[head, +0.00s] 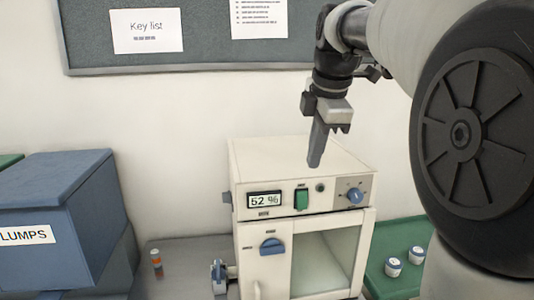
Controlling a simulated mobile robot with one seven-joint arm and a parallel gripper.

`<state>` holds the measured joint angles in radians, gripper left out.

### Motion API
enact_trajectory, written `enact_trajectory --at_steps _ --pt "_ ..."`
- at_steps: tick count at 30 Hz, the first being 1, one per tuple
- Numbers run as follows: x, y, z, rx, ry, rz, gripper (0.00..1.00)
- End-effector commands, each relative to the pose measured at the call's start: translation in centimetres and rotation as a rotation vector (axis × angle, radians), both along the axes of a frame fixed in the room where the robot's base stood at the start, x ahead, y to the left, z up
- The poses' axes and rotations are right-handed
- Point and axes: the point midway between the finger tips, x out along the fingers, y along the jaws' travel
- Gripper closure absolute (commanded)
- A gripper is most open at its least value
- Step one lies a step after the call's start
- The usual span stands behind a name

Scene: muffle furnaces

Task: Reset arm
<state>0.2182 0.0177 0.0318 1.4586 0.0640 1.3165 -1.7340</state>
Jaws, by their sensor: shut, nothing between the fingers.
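My gripper (316,160) hangs from my arm at the upper right of the head view. Its fingers point down in front of the top of a white furnace (262,246). The fingers are together, with nothing between them. I cannot tell whether the tips touch the furnace; they overlap its top edge in the picture.
A blue box (52,190) labelled "LUMPS" stands at the left. A small orange vial (156,262) stands on the grey surface (187,282). Two white jars (393,266) sit on a green mat (412,230) at the right. A notice board (90,50) hangs on the wall behind.

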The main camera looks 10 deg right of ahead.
Motion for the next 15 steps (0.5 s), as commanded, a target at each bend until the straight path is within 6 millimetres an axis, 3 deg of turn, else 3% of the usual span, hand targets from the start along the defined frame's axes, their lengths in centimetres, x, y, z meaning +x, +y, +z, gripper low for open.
enact_trajectory --at_steps 5,8,15 --pt "-4.2 2.2 -0.7 0.089 -0.025 -0.249 1.00" --pt "-8.4 3.9 -2.2 0.189 -0.053 -0.501 1.00" --pt "-17.5 6.4 -8.7 0.467 -0.103 -1.089 1.00"
